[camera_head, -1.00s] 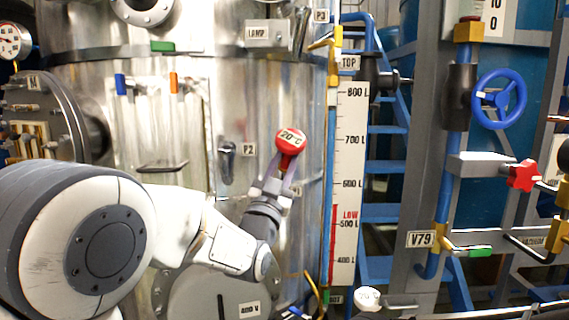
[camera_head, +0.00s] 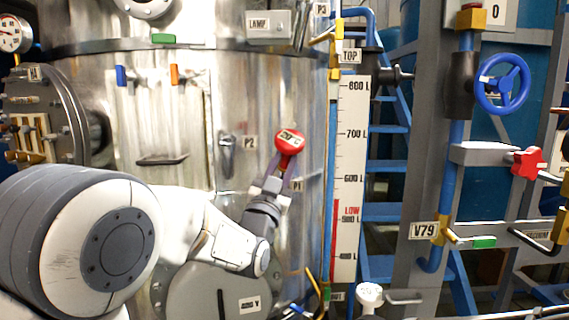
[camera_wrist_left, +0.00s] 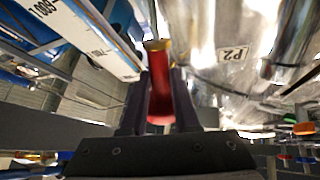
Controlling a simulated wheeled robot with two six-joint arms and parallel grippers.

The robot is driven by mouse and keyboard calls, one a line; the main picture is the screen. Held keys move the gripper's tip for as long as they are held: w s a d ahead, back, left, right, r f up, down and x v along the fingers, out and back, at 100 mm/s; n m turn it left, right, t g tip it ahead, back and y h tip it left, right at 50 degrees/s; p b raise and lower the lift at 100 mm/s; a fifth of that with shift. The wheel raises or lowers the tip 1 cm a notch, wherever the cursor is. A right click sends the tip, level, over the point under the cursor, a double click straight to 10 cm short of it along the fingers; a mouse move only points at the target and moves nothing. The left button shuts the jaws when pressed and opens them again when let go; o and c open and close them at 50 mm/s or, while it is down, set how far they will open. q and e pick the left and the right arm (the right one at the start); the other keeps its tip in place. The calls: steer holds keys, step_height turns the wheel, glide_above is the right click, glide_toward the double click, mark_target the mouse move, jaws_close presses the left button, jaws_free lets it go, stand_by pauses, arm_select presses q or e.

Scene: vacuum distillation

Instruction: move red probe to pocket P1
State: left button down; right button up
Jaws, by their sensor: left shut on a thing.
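In the left wrist view the red shaft (camera_wrist_left: 159,88) stands between the two dark fingers (camera_wrist_left: 155,105), with a brass-coloured end. The P1 label (camera_head: 297,186) is right beside the gripper. The P1 pocket itself is hidden behind the gripper or cannot be made out. Whether the probe touches the vessel cannot be told. My right gripper is not in view.
Pocket P2 (camera_head: 227,155) with its label is left of the probe. The level scale (camera_head: 349,180) and its pipe stand close on the right. A handle (camera_head: 162,160) juts from the vessel at left.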

arm_select(q)
steer(key=shift+w+a+f+b, duration=0.15)
steer(key=shift+w+f+b, duration=0.55)
steer(key=shift+f+b, duration=0.3)
steer(key=shift+w+a+f+b, duration=0.2)
steer(key=shift+w+f+b, duration=0.45)
steer(key=shift+f+b, duration=0.35)
steer(key=shift+w+a+f+b, duration=0.15)
steer(key=shift+w+f+b, duration=0.55)
steer(key=shift+f+b, duration=0.3)
steer(key=c, duration=0.6)
jaws_free()
steer(key=shift+r, duration=0.15)
steer(key=shift+s, duration=0.1)
steer(key=shift+s+a+f+b, duration=0.15)
steer(key=shift+s+f+b, duration=0.1)
steer(key=shift+f+b, duration=0.1)
steer(key=b, duration=0.4)
glide_toward(282, 176)
steer(key=s+a+r, duration=0.2)
steer(key=s+r, duration=0.1)
steer(key=s, duration=0.3)
steer(key=shift+s+a+f, duration=0.15)
steer(key=shift+s+a, duration=0.15)
steer(key=shift+s, duration=0.2)
